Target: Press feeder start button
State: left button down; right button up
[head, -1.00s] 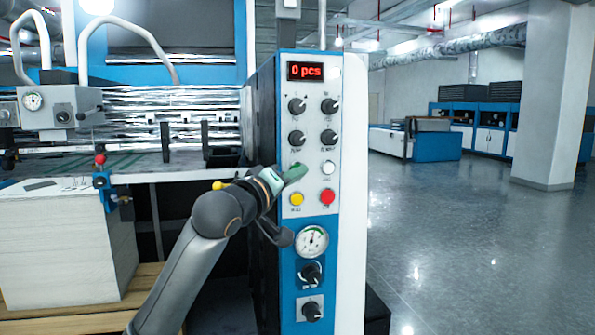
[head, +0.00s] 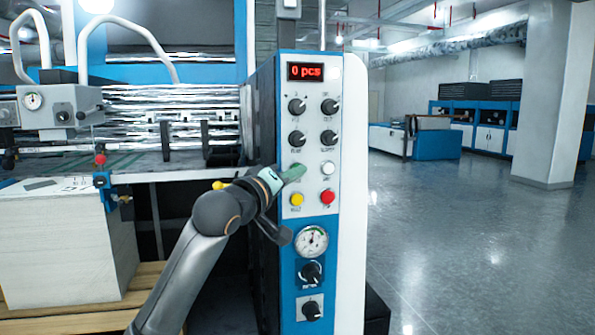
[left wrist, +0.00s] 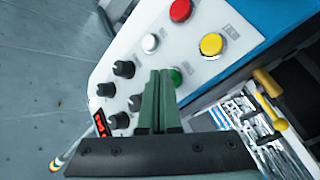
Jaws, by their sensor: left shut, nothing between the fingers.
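The control panel (head: 313,155) stands upright on the machine's end column. My left gripper (head: 299,170) reaches it from the left with its green fingers shut and empty, the tips at the upper left button spot. They cover that spot in the head view. In the left wrist view the green button (left wrist: 176,76) shows just right of the fingertips (left wrist: 158,72), partly hidden by them. I cannot tell whether the fingers touch it. The red display (head: 305,72) reads "0 pcs". My right gripper is not in view.
Close by are a white button (head: 328,168), a yellow button (head: 297,199) and a red button (head: 327,197). Black knobs (head: 297,138) sit above and a gauge (head: 312,241) below. A paper stack (head: 65,250) stands at left. The floor at right is clear.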

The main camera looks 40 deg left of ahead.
pick_arm(q)
jog(key=shift+w+a, duration=0.25)
jog(key=shift+a, duration=0.05)
dwell(0.4)
dwell(0.3)
jog(key=shift+s+d, duration=0.55)
jog(key=shift+d, duration=0.05)
